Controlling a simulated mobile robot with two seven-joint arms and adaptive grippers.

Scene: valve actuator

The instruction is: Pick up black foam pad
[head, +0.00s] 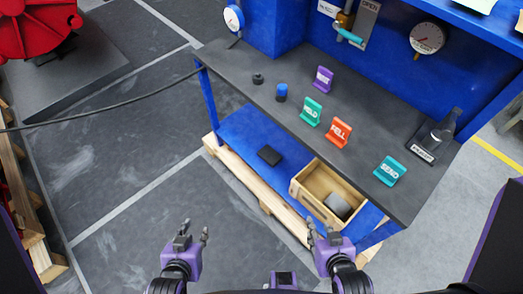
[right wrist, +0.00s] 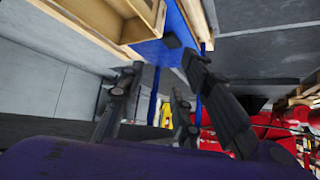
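A small black pad (head: 269,155) lies flat on the blue lower shelf (head: 240,128) under the workbench, left of the open wooden drawer. It also shows as a dark block in the right wrist view (right wrist: 171,41), beyond my fingers. My right gripper (head: 321,232) is open and empty, in front of the bench and nearer to me than the pad and drawer. Its spread fingers show in the right wrist view (right wrist: 162,64). My left gripper (head: 194,231) is open and empty over the floor, left of the bench. Neither gripper touches the pad.
The open drawer (head: 306,187) holds a grey block (head: 338,206). A pale wooden pallet edge (head: 245,178) runs below the shelf.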

